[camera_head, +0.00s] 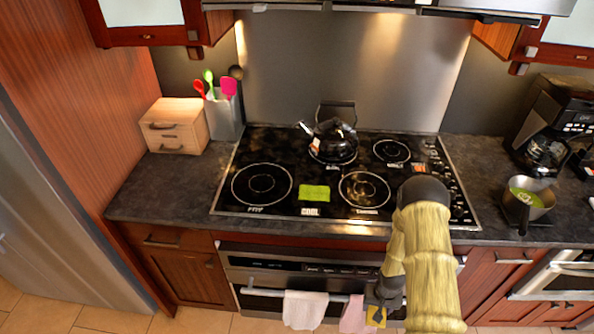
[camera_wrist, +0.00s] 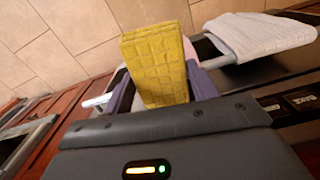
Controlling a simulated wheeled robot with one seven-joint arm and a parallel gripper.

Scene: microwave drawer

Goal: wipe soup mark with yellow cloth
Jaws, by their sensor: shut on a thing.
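The yellow cloth (camera_wrist: 157,62) is a folded, quilted-looking rectangle between my gripper's two fingers in the wrist view. My gripper (camera_wrist: 160,88) is shut on it. In the head view my gripper (camera_head: 383,298) hangs in front of the oven, below the counter edge, with a corner of the cloth (camera_head: 376,317) showing under it. A flat yellow-green patch (camera_head: 314,192) lies on the black cooktop between the two front burner rings. It looks like the soup mark. My arm hides part of the cooktop's right side.
A black kettle (camera_head: 331,141) stands on a back burner. A pot of green soup (camera_head: 527,201) is on the right counter by the coffee maker (camera_head: 554,120). A pink-white towel (camera_head: 304,309) hangs on the oven handle near my gripper. The cooktop front is otherwise clear.

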